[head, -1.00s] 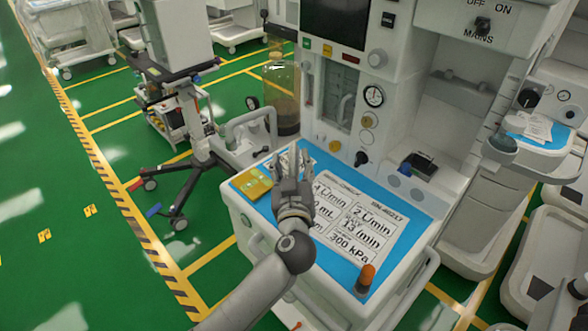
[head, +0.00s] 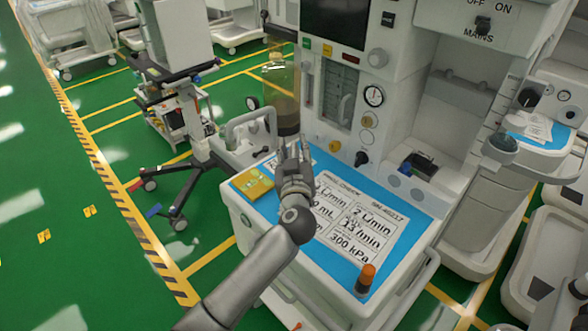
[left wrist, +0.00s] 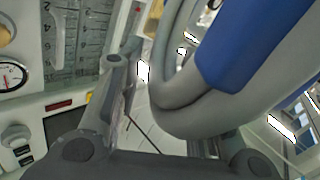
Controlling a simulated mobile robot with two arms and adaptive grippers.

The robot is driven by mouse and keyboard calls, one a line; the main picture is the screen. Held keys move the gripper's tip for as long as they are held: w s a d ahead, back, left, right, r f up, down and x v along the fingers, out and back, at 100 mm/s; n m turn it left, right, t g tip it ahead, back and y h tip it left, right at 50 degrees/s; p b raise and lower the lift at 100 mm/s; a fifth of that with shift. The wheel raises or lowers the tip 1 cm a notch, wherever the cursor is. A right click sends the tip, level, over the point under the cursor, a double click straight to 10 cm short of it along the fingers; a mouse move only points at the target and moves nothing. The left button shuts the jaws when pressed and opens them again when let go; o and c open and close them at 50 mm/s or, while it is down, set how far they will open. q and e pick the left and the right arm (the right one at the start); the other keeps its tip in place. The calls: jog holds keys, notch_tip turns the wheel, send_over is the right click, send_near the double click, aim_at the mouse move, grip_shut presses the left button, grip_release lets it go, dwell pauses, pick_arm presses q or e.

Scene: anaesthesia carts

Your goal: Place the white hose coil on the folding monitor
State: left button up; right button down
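A pale hose loop (head: 246,120) curves beside the glass canister in the head view; I cannot tell if it is the whole white hose coil. In the left wrist view a thick pale hose (left wrist: 185,115) with a blue section bends close behind my fingers. My left gripper (head: 298,152) is above the cart's blue top, right of the loop. Its fingers stand apart in the left wrist view (left wrist: 172,115), with no clear hold on the hose. A pale panel (head: 178,35) on a wheeled stand may be the folding monitor. My right gripper is out of view.
The blue cart top (head: 400,205) carries a printed sheet, a yellow card (head: 252,183) and an orange-capped item (head: 365,278). The glass canister (head: 281,92) stands just behind my left gripper. Green floor (head: 75,220) at the left is open.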

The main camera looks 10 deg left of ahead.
pick_arm(q)
grip_shut()
jog(key=shift+r, duration=0.15)
